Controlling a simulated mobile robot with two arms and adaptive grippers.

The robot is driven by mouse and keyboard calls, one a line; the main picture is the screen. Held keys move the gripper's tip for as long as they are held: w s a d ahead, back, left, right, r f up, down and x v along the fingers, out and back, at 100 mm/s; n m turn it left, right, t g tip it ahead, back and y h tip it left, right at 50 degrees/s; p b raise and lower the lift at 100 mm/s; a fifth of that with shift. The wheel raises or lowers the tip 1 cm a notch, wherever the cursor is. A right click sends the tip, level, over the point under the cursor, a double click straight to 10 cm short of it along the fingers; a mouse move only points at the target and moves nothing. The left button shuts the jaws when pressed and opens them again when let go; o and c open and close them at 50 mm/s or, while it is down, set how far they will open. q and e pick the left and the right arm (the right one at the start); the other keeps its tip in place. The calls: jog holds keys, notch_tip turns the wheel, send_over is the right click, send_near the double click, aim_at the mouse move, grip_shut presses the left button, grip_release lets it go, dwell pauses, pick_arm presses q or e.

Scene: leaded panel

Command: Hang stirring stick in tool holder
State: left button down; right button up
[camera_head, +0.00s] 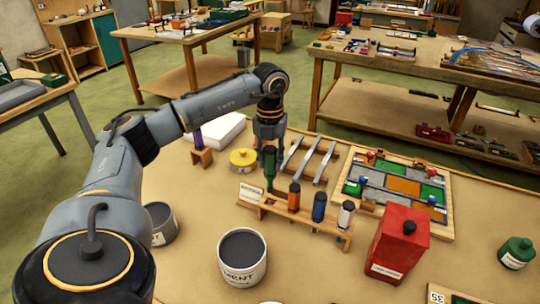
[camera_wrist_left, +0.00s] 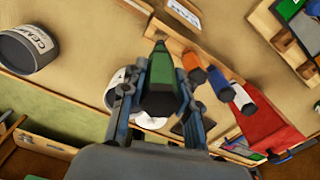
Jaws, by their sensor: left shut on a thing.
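My left gripper (camera_head: 269,142) is shut on a green-handled tool, which I take to be the stirring stick (camera_head: 269,168). It hangs upright, its lower end at the left end of the wooden tool holder (camera_head: 298,219). I cannot tell whether it sits in a slot or just above or behind the rail. In the left wrist view, the green handle (camera_wrist_left: 160,77) is between the fingers of my left gripper (camera_wrist_left: 158,90). Orange (camera_head: 294,197), blue (camera_head: 319,207) and white (camera_head: 345,214) tools stand in the holder. My right gripper is out of view.
A grey-filled pot (camera_head: 230,276) stands in front of the holder, another pot (camera_head: 160,228) left. A red box (camera_head: 385,262) stands right. A yellow lidded tin (camera_head: 243,160) and lead strips on a rack (camera_head: 322,168) lie behind. The leaded panel (camera_head: 402,187) is right.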

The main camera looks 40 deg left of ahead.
aim_at(270, 186)
pick_arm(q)
notch_tip(270, 186, down, 5)
jog(key=b, duration=0.2)
jog(key=shift+b, duration=0.4)
jog(key=shift+f+b, duration=1.35)
jog(key=shift+f, duration=0.9)
jog(key=c, duration=0.9)
grip_release()
jog(key=shift+r, duration=0.1)
notch_tip(270, 186, up, 12)
jog(key=shift+f, duration=0.1)
